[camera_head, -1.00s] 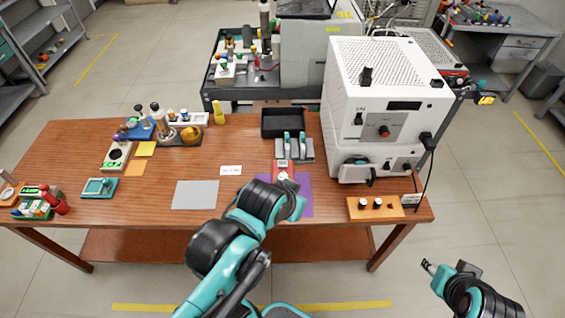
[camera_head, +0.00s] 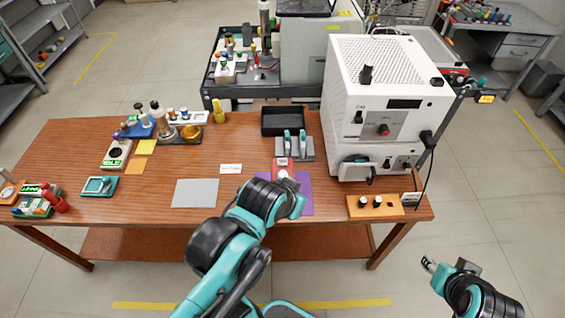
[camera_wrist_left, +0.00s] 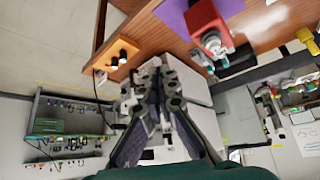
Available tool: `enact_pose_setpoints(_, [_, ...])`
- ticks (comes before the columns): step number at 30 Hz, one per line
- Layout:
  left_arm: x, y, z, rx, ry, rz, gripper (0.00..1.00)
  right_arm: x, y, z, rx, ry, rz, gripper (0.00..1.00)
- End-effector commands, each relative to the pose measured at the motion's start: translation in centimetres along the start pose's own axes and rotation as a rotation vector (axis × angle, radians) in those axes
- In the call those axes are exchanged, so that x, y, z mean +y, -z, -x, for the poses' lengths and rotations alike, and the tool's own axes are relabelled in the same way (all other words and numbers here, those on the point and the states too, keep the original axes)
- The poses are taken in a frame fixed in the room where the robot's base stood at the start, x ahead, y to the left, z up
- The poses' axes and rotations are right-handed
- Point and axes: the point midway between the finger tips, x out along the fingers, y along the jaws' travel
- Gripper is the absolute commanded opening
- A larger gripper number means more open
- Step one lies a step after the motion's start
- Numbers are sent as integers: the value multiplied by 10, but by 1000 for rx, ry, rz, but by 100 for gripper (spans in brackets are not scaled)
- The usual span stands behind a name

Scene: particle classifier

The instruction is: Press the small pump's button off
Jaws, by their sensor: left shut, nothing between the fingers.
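A small red device (camera_head: 283,166) with a pale top, which looks like the small pump, stands on a purple mat (camera_head: 305,190) near the table's front edge. It also shows in the left wrist view (camera_wrist_left: 206,20) at the upper right, with grey metal parts at its near end. I cannot make out its button. My left gripper (camera_wrist_left: 152,68) is shut and empty; its fingertips are to the left of the red device in the wrist view, apart from it. In the head view my left wrist hides the fingers. My right gripper (camera_head: 429,264) hangs off the table at the lower right.
A tall white machine (camera_head: 385,100) stands right of the mat, with an orange knob block (camera_head: 375,206) in front. A grey stand (camera_head: 294,148) and a black tray (camera_head: 284,121) are behind the red device.

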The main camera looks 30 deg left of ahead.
Motion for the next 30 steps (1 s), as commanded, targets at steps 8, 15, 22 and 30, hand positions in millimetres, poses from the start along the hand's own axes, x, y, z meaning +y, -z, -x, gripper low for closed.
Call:
enact_pose_setpoints(8, [0,0,0,0,0,0,0,0,0,0,0,0,0,40])
enact_pose_setpoints(15, [0,0,0,0,0,0,0,0,0,0,0,0,0,40])
enact_pose_setpoints(22, [0,0,0,0,0,1,0,0,0,0,0,0,0,40])
enact_pose_setpoints(30, [-10,30,-6,-13,-25,81,0,0,8,11,0,0,0,40])
